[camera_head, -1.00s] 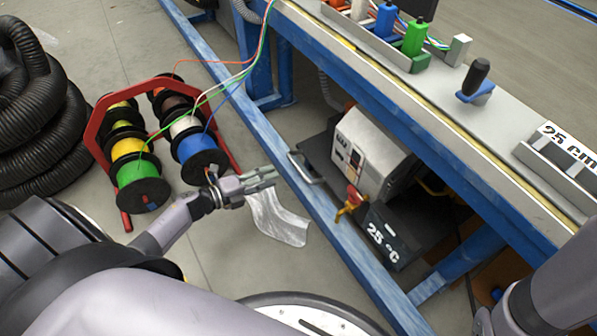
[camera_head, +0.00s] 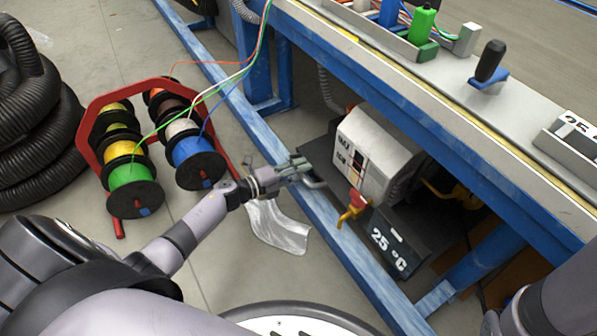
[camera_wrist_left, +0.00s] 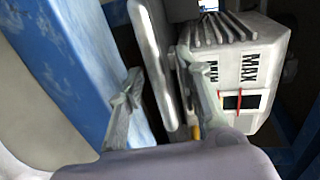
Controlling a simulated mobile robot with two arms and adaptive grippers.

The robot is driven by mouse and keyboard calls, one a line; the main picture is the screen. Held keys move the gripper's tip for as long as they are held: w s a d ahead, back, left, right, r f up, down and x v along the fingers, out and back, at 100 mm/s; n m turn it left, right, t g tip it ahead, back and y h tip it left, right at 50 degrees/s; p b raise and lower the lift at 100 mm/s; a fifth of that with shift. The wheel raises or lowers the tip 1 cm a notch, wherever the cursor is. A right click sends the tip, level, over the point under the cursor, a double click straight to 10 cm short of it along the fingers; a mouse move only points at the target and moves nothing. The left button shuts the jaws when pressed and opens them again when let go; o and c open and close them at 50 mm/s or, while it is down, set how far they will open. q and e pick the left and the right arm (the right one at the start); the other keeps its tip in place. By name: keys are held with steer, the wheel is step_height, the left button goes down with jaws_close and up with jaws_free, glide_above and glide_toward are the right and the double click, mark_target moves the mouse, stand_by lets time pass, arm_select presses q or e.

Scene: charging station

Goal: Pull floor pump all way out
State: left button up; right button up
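The floor pump (camera_head: 372,150), a pale grey box marked MAX and MIN, sits on a dark sliding base under the workbench. It also shows in the left wrist view (camera_wrist_left: 250,65). A metal handle (camera_head: 315,183) is at the base's near left edge. My left gripper (camera_head: 303,168) is at this handle, above the blue floor beam. In the left wrist view, the handle bar (camera_wrist_left: 152,60) lies between the two spread fingers, with gaps beside it. My right arm shows at the lower right; its gripper is out of view.
A blue beam (camera_head: 350,245) runs along the floor before the pump. A red valve (camera_head: 353,205) and a dark box (camera_head: 393,243) marked 25 °C are beside it. A red rack with cable spools (camera_head: 133,188) and a silvery sheet (camera_head: 280,228) lie left.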

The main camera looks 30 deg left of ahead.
arm_select(q)
jaws_close()
stand_by(0.7)
